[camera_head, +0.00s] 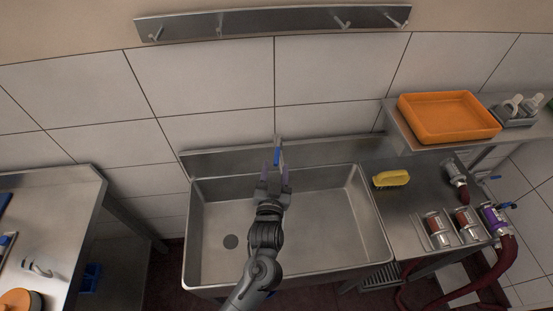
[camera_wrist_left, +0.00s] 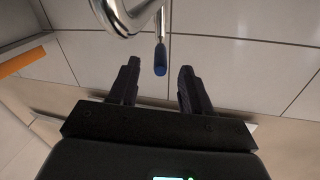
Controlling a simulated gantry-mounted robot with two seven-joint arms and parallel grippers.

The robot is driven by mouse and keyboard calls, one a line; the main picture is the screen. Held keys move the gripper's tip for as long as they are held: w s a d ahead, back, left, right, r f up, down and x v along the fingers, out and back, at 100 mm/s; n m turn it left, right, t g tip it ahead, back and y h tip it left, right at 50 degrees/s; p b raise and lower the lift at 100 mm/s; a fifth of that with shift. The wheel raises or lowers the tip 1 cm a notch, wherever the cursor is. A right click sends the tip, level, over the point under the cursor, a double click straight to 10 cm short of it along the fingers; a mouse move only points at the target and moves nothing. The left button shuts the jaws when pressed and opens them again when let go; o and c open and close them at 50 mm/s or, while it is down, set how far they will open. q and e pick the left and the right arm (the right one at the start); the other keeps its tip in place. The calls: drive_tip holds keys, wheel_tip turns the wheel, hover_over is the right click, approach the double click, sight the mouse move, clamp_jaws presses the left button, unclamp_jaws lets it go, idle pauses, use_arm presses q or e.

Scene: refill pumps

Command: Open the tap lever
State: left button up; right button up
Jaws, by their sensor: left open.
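The tap lever (camera_head: 277,156) has a blue end and stands at the back wall above the sink. In the left wrist view the blue-tipped lever (camera_wrist_left: 160,60) hangs from a thin metal rod, and the chrome tap spout (camera_wrist_left: 122,14) curves across the top. My left gripper (camera_head: 274,174) is over the back part of the sink, just in front of the tap. In the wrist view my left gripper (camera_wrist_left: 158,82) is open, and the lever end appears in the gap between its two dark fingers. Whether the fingers touch it cannot be told. My right gripper is not in view.
The steel sink (camera_head: 350,225) is empty below the arm. To its right are a yellow brush (camera_head: 391,178), metal canisters (camera_head: 437,228) and a purple pump fitting (camera_head: 495,219). An orange tray (camera_head: 448,116) sits on a shelf. A steel table (camera_head: 60,215) stands at left.

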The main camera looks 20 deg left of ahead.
use_arm(q)
drive_tip(key=shift+s+d, duration=0.2)
drive_tip(key=shift+s, duration=0.7)
drive_tip(key=shift+s+d, duration=0.15)
drive_tip(key=shift+s, duration=0.75)
drive_tip(key=shift+c, duration=0.4)
